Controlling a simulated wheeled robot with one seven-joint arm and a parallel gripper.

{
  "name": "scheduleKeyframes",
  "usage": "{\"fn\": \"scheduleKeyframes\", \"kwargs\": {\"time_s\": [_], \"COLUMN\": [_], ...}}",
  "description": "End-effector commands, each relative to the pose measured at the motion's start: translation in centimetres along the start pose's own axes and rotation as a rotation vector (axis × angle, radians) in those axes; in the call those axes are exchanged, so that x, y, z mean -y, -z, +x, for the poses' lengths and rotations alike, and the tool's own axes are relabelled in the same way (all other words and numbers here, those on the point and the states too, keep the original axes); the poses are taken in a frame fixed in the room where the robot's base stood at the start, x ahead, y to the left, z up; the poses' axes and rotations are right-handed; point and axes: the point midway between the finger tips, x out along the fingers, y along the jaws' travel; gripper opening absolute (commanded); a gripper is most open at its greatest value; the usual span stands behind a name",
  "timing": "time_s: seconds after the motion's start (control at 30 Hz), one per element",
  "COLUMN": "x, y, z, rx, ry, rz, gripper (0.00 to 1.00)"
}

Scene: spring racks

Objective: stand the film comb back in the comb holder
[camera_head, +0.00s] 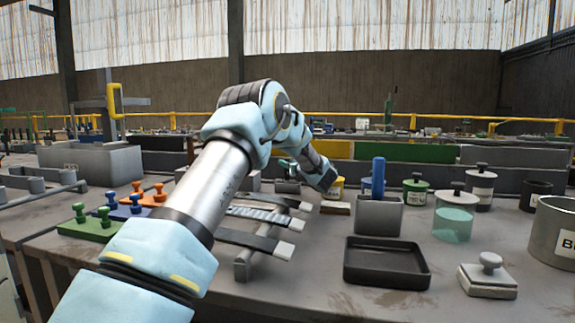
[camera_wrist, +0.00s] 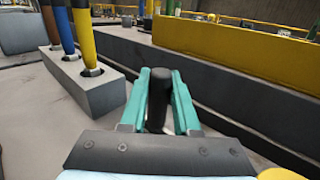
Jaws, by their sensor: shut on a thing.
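In the wrist view, my gripper (camera_wrist: 158,95) has its two teal fingers closed on a dark, rounded upright handle (camera_wrist: 157,98). I take this to be the film comb; its lower part is hidden behind the fingers and palm.
In the head view, a grey block (camera_head: 378,216) with a blue rod stands behind a black tray (camera_head: 386,275). Several jars stand to the right. A rack (camera_head: 244,262) with flat strips and coloured knobbed blocks lie left. A grey ledge (camera_wrist: 210,70) runs behind in the wrist view.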

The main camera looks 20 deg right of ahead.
Motion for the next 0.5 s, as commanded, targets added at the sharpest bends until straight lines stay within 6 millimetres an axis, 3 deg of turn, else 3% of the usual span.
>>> {"fn": "scheduleKeyframes", "kwargs": {"time_s": [0.07, 0.1, 0.37, 0.5], "x": [-0.01, -0.01, 0.0, 0.0], "y": [0.15, 0.02, 0.05, 0.06], "z": [0.01, 0.01, 0.0, 0.0], "rx": [0.001, 0.001, 0.0, 0.0], "ry": [0.0, 0.0, 0.0, 0.0], "rz": [-0.001, -0.001, 0.0, 0.0], "gripper": [0.0, 0.34, 0.63, 0.65]}}
